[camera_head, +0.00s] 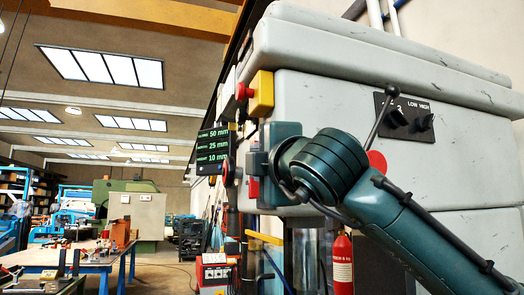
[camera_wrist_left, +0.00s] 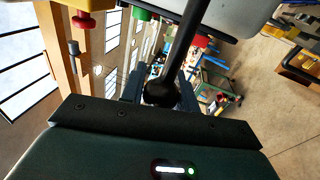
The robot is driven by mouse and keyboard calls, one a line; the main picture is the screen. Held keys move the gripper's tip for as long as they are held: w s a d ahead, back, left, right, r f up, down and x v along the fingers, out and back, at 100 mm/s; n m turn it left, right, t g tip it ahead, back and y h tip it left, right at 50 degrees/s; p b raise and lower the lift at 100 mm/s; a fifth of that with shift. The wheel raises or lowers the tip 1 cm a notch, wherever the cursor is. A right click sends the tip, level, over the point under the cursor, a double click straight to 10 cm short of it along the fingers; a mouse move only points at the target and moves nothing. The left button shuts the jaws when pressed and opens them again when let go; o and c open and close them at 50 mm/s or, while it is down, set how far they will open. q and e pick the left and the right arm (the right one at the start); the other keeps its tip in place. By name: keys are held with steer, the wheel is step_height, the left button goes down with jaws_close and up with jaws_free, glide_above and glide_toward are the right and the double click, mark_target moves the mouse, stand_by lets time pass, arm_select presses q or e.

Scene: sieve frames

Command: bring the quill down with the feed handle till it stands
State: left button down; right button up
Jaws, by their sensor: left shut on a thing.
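My left gripper (camera_wrist_left: 160,92) is shut on the black ball end of a dark rod, the feed handle (camera_wrist_left: 183,45). The rod runs up from the jaws toward the grey machine head in the left wrist view. In the head view my teal arm reaches in from the lower right, and its gripper (camera_head: 252,165) is beside the left edge of the machine head (camera_head: 340,65). The fingertips and held knob are hidden there. A thin lever with a black ball (camera_head: 392,90) stands tilted on the machine front. I cannot make out the quill. My right gripper is not in view.
A yellow box with a red button (camera_head: 261,94) juts out above the gripper. A dark panel reading 50, 25 and 10 mm (camera_head: 213,146) is to its left. A fire extinguisher (camera_head: 343,262) stands below. A workbench (camera_head: 75,255) is at the far left.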

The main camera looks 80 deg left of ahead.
arm_select(q)
steer(key=shift+f, duration=0.35)
steer(key=c, duration=1.1)
jaws_free()
steer(key=b+v, duration=0.2)
steer(key=v, duration=1.1)
steer(key=shift+w+d, duration=0.1)
steer(key=shift+w, duration=0.05)
